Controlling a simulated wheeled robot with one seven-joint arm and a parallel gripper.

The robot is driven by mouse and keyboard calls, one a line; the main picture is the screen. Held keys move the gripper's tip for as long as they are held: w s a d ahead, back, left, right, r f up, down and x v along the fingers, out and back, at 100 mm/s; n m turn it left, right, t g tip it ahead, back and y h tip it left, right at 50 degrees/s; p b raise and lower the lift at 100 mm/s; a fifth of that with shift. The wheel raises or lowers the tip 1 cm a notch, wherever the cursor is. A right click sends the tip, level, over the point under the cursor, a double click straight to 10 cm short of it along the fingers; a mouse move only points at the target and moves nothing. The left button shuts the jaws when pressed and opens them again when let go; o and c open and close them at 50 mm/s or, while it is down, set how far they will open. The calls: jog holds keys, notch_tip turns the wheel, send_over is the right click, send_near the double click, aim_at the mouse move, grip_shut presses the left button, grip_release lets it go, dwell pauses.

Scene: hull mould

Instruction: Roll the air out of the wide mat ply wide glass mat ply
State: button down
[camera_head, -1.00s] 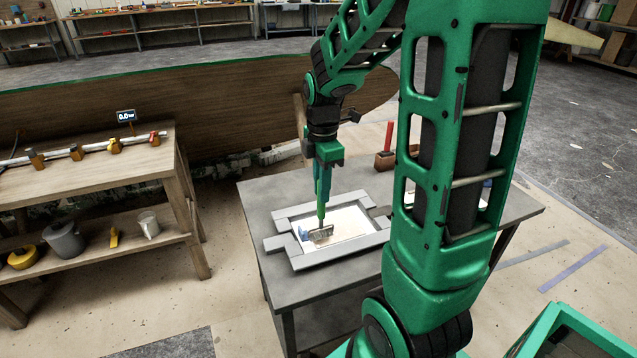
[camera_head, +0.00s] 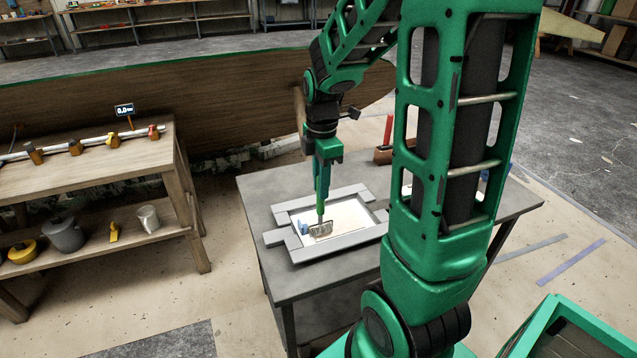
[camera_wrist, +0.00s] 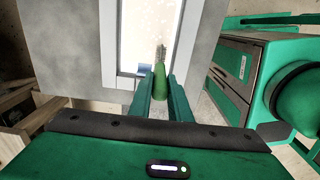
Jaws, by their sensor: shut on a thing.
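The pale glass mat ply (camera_head: 345,217) lies inside a light grey frame-shaped mould (camera_head: 357,238) on the grey table; it also shows as a bright white sheet in the wrist view (camera_wrist: 165,25). My gripper (camera_head: 321,200) points down over the left part of the ply. It is shut on the green handle of a roller, which shows between my fingers in the wrist view (camera_wrist: 160,82). The ribbed grey roller head (camera_head: 320,229) is at the ply near the frame's left inner side; I cannot tell whether it presses. A small blue piece (camera_head: 303,227) sits beside it.
The grey table (camera_head: 264,205) has bare room left of the mould. A reddish-brown box with a red upright handle (camera_head: 384,152) stands behind it. A wooden bench (camera_head: 150,150) with tools and a shelf of pots is at left. A long wooden hull (camera_head: 200,95) lies behind.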

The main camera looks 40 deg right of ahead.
jog(key=shift+f, duration=0.3)
dwell(0.6)
jog(key=d, duration=1.4)
jog(key=shift+d, duration=0.35)
dwell(1.2)
jog(key=shift+a, duration=0.1)
jog(key=w+a, duration=0.7)
jog(key=a, duration=0.5)
jog(key=shift+w+a, duration=0.15)
jog(key=shift+w, duration=0.15)
dwell(1.3)
